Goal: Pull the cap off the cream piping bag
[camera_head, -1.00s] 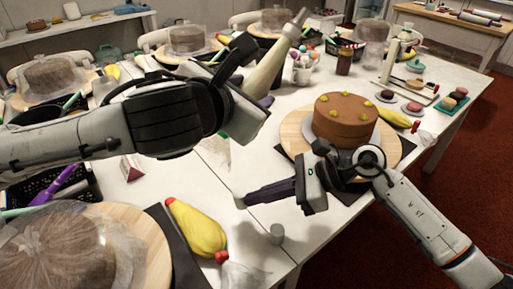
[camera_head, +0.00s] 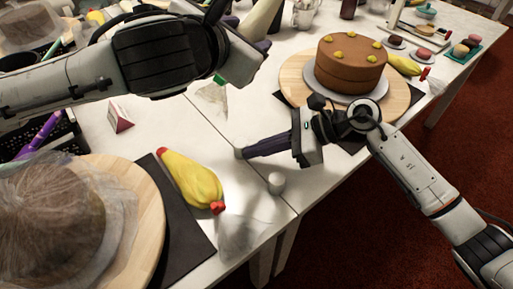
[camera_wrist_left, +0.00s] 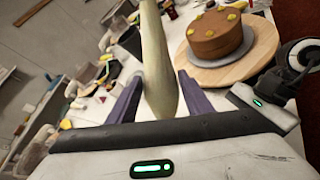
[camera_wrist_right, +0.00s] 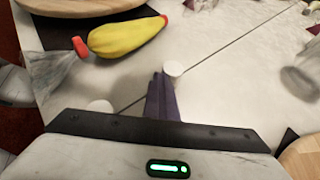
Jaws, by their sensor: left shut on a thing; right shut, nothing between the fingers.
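The cream piping bag (camera_head: 262,20) is in my left gripper (camera_wrist_left: 160,74), which is shut on it. In the left wrist view the pale bag (camera_wrist_left: 158,50) stands between the purple fingers. Its upper end is cut off in the head view. A green band (camera_head: 218,78) and clear crumpled plastic (camera_head: 212,98) show below that gripper. My right gripper (camera_head: 245,152) is shut and empty, low over the table. A small white cylinder (camera_head: 239,153) is at its fingertips and also shows in the right wrist view (camera_wrist_right: 173,68). I cannot tell whether they touch.
A second small pale cylinder (camera_head: 276,183) stands near a yellow piping bag (camera_head: 192,180). A brown cake (camera_head: 350,65) on a round wooden board (camera_head: 293,80) is behind my right arm. A plastic-covered cake (camera_head: 45,215) is at lower left. The white table (camera_head: 165,120) between is partly clear.

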